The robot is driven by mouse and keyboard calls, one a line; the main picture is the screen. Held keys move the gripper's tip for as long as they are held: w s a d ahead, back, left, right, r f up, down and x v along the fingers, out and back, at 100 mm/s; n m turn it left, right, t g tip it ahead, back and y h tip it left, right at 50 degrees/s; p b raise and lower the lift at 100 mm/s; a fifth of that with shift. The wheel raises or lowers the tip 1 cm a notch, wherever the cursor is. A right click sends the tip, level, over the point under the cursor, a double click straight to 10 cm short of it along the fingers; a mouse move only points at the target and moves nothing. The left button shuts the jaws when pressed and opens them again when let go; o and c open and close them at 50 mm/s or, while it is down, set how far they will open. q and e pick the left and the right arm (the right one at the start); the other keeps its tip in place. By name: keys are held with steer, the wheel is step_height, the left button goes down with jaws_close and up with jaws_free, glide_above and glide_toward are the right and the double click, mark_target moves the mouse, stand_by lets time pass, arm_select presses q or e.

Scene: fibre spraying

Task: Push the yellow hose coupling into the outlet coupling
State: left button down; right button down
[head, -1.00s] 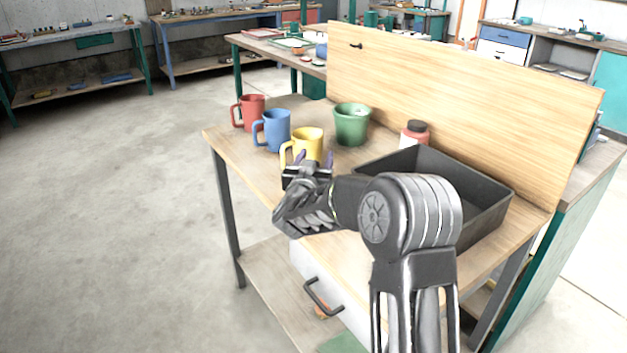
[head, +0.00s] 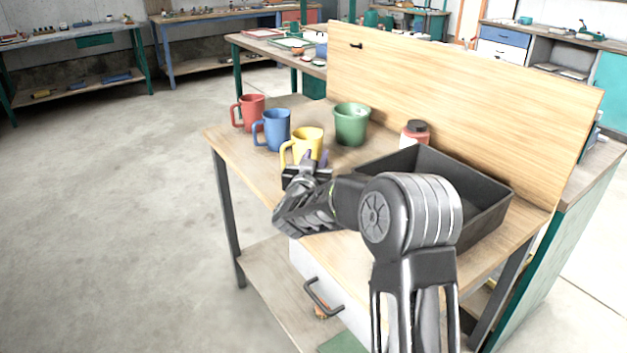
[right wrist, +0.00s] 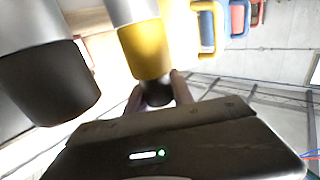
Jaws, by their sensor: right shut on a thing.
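My right gripper (head: 310,166) shows in the head view over the front of the workbench, its purple fingertips in front of the yellow mug. In the right wrist view its fingers (right wrist: 158,96) close around the dark end of a cylinder with a yellow band and silver upper part, which looks like the yellow hose coupling (right wrist: 145,50). The head view does not show this piece clearly. A larger dark cylinder with a silver top (right wrist: 50,85) is beside it at the left; I cannot tell whether it is the outlet coupling. My left gripper is not in view.
Red (head: 250,113), blue (head: 274,130), yellow (head: 309,140) and green (head: 351,123) mugs or cups stand on the workbench (head: 230,140). A black tray (head: 485,210) and a red-and-white bottle (head: 413,137) are at the right, before an upright wooden board (head: 460,110). The floor at left is clear.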

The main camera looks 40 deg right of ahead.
step_height(320, 180, up, 10)
steer(key=shift+p, duration=0.35)
stand_by(0.4)
stand_by(0.5)
steer(key=s+a+f+n+t+y, duration=0.1)
steer(key=a+f+n+t+y, duration=0.1)
steer(key=a+f, duration=0.4)
steer(key=s+a+f+n+t+y+p, duration=0.1)
steer(key=a+f+n+y, duration=0.3)
steer(key=a, duration=1)
steer(key=s+a+f+n+t+y+p, duration=0.1)
steer(key=s+a+f+n+t+y, duration=0.1)
steer(key=a+f+y, duration=0.5)
steer(key=s+a+f+n, duration=0.1)
steer(key=a+f, duration=0.2)
steer(key=shift+s+a+f+t, duration=0.2)
steer(key=shift+s+f+t, duration=0.05)
steer(key=shift+t, duration=0.15)
steer(key=shift+a, duration=0.1)
